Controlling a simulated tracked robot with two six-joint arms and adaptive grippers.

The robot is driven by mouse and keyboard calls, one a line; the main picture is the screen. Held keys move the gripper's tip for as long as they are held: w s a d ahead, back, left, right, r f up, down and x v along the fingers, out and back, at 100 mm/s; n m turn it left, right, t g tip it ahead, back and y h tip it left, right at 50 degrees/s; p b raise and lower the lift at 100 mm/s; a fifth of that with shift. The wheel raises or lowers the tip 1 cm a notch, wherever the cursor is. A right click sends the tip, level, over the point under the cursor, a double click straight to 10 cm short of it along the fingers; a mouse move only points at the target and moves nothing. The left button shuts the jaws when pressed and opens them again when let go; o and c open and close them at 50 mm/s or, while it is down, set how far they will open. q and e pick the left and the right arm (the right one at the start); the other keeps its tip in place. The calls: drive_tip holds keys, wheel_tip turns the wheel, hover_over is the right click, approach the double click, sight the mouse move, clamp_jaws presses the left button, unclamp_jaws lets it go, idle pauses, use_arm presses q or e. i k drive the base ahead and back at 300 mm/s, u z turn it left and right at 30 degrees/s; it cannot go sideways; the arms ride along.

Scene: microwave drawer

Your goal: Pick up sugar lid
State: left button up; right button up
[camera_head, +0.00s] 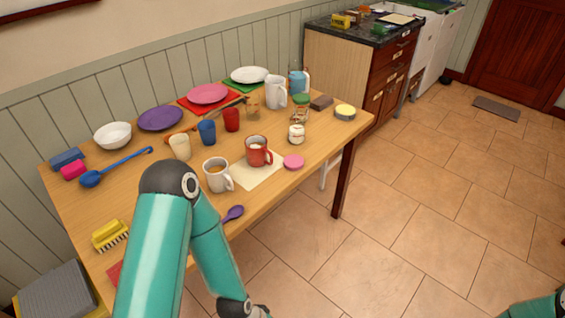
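A pink round disc (293,162) that looks like a lid lies flat on the wooden table (325,148), near its front right edge. A small white jar (296,134) with a dark band stands just behind it. I cannot read a label, so I cannot tell for certain that the pink disc is the sugar lid. My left arm bends over the front of the table, and its wrist reaches down past the bottom edge of the picture. Its gripper is out of view. Only a bit of my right arm shows at the bottom right corner, without its gripper.
A red mug (258,151) on a cream sheet (256,175) and a white mug (216,175) stand left of the disc. A yellow-grey round tin (345,112) sits at the right corner. Cups, plates and a white pitcher (275,92) crowd the back.

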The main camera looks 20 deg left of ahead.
sight(291, 161)
drive_tip(key=u, duration=0.05)
drive_tip(key=i, duration=1)
